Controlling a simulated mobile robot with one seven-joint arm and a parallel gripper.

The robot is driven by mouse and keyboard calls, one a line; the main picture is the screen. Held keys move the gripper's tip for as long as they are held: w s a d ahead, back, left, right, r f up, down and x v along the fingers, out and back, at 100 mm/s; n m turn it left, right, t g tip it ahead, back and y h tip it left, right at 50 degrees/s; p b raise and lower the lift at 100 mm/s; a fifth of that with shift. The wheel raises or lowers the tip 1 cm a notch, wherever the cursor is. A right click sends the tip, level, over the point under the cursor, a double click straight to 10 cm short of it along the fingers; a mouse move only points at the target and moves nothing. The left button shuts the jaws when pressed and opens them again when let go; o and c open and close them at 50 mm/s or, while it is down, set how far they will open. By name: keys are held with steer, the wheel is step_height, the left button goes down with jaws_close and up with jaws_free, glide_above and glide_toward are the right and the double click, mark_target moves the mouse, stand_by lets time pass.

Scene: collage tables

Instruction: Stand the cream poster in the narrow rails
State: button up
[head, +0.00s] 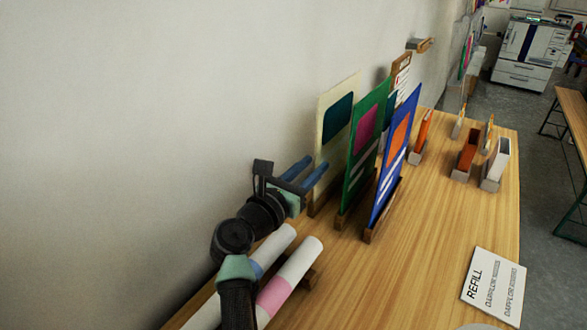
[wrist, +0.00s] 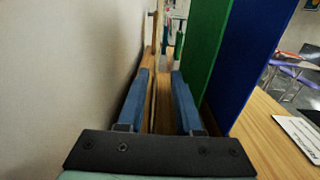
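The cream poster (head: 336,108) with a teal block stands upright beside the wall, first in a row of posters. In the wrist view it appears nearly edge-on as a thin strip (wrist: 154,88) above a wooden rail (wrist: 163,118). A wooden rail (head: 313,205) also shows at its foot in the head view; how it sits in that rail is unclear. My gripper (head: 318,166) is at the poster's near edge, low down. Its blue fingers are apart, one on each side of the thin strip, with gaps visible. It appears to hold nothing.
A green poster (head: 353,165) and a blue poster (head: 385,190) stand upright close to the right, in wooden rails. The wall (head: 200,90) is close on the left. Paper rolls (head: 290,275) lie near my arm. A REFILL card (head: 494,286) lies at the right. The table's front middle is clear.

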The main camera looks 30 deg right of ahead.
steer(key=p+v, duration=0.1)
steer(key=v, duration=0.5)
steer(key=shift+s+a+p, duration=0.15)
steer(key=shift+a+p, duration=0.05)
steer(key=shift+p, duration=0.1)
